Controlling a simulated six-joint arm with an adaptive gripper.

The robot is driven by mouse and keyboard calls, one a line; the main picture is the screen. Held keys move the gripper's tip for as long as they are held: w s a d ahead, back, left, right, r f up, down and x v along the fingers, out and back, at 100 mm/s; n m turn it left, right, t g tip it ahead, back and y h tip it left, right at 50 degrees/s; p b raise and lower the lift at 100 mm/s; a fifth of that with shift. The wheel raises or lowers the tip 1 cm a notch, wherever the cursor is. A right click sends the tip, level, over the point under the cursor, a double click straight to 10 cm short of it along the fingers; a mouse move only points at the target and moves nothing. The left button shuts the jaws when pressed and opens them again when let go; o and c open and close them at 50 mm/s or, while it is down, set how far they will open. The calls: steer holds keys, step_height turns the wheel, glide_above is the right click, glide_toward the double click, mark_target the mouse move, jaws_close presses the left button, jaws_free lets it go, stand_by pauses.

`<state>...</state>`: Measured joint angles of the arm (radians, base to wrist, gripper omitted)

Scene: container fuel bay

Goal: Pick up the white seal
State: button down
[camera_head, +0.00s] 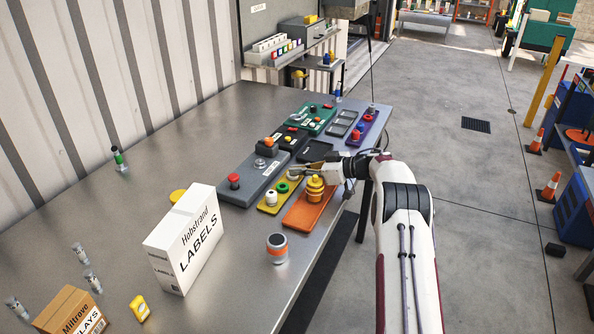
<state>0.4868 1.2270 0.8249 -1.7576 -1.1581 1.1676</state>
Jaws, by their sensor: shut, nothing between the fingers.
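An orange tray (298,217) with a stacked yellow piece (315,188) lies close to my gripper. A grey panel with a red button (234,181) is to the left. A white labels box (184,246) and a round canister (277,248) stand nearer.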

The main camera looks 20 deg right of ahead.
mark_target(298, 177)
steer(key=shift+s+d+f, duration=0.4)
steer(key=shift+s+d, duration=0.2)
steer(key=shift+d, duration=0.05)
steer(key=shift+s+d+f, duration=0.35)
steer(key=shift+s+d, duration=0.25)
steer(key=shift+r, duration=0.1)
steer(key=shift+w+a+r, duration=0.1)
steer(key=shift+a+r, duration=0.05)
steer(key=shift+r, duration=0.1)
steer(key=shift+r, duration=0.7)
steer(key=shift+r, duration=0.1)
steer(key=shift+r, duration=0.35)
steer(key=s+d, duration=0.8)
steer(key=shift+s+d, duration=0.25)
steer(key=shift+d, duration=0.05)
steer(key=c, duration=2.8)
jaws_free()
